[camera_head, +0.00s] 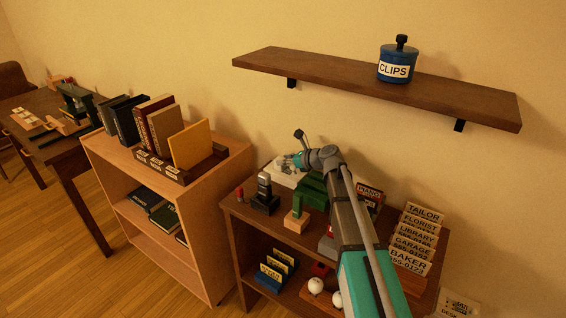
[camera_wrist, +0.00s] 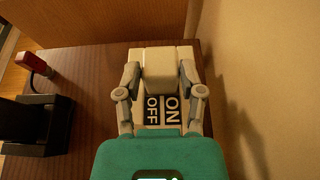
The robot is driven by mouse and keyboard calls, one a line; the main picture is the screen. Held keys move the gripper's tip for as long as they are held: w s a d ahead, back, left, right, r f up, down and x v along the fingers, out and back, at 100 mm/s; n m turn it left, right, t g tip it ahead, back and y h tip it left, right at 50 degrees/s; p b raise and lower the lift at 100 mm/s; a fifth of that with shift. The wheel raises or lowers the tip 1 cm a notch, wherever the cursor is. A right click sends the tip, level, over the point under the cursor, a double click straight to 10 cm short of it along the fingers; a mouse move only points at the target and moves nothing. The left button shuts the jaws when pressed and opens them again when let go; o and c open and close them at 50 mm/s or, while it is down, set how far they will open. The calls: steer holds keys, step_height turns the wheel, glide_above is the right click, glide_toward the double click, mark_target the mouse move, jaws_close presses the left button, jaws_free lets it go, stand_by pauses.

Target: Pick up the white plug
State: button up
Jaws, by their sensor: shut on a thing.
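The white plug (camera_wrist: 161,72) is a pale block between the two fingers of my gripper (camera_wrist: 160,78) in the wrist view. The fingers are shut on its left and right sides. It is over a white base (camera_wrist: 138,60) with black OFF and ON labels; I cannot tell whether it touches the base. In the head view my gripper (camera_head: 291,161) is at the back left of the dark cabinet top, above the white base (camera_head: 286,179). The plug is too small there to make out clearly.
A red-tipped item (camera_wrist: 34,63) and a black holder (camera_wrist: 36,124) stand left of the base. The wall (camera_wrist: 262,80) is close on the right. A green object (camera_head: 312,190) and stacked name signs (camera_head: 411,240) share the cabinet top. A shelf (camera_head: 330,77) hangs above.

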steer(key=shift+r, duration=0.15)
steer(key=shift+r+p, duration=0.9)
steer(key=shift+p, duration=0.1)
steer(key=s+d+r+p, duration=0.1)
steer(key=s+r+p, duration=1)
steer(key=s, duration=0.3)
